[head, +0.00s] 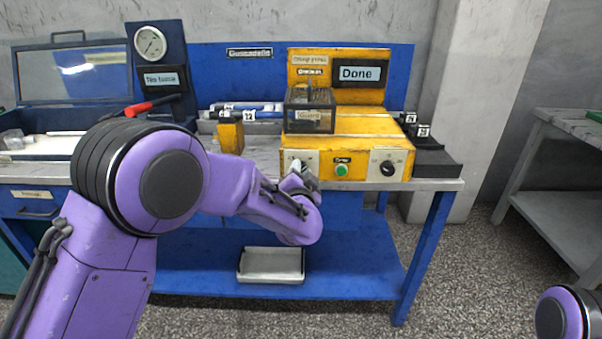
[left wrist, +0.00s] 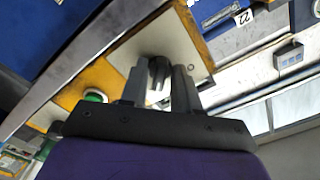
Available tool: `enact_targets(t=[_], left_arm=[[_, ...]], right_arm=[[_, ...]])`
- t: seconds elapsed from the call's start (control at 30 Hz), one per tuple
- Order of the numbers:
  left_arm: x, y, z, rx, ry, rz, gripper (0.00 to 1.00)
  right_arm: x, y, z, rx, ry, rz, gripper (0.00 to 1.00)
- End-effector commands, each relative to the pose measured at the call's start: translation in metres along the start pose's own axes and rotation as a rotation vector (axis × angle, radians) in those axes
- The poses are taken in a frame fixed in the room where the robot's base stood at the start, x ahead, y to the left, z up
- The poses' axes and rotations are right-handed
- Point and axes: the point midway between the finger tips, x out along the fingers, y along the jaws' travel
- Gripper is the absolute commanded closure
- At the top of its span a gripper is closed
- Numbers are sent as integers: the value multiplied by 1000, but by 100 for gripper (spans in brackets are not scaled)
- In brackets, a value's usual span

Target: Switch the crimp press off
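The yellow crimp press (head: 360,124) stands on the bench, its display reading "Done". Its front has a green button (head: 342,170), a black knob (head: 387,168) at the right, and a pale plate (head: 290,157) at the left. My left gripper (head: 303,176) is at this pale plate and hides much of it. In the left wrist view, a dark switch (left wrist: 158,72) on the pale plate (left wrist: 150,45) lies between the two fingers of my left gripper (left wrist: 159,85). The fingers are apart, with narrow gaps beside the switch; contact is unclear. My right gripper is out of view.
A guard box (head: 310,118) sits on the press. Left of it are a small yellow block (head: 230,136), a gauge (head: 150,42) and a red-handled tool (head: 150,104). A pale tray (head: 271,265) lies on the lower shelf. A grey table (head: 560,205) stands at the right.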

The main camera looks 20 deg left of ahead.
Motion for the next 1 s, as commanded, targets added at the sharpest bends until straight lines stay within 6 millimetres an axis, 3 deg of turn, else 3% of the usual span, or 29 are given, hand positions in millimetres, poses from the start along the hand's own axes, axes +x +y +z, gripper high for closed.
enact_targets(t=[0.37,1.0], left_arm=[[0,-1,-1,-122,-1,0,100],[0,1,0,-706,-3,0,100]], right_arm=[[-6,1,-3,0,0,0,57],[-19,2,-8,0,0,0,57]])
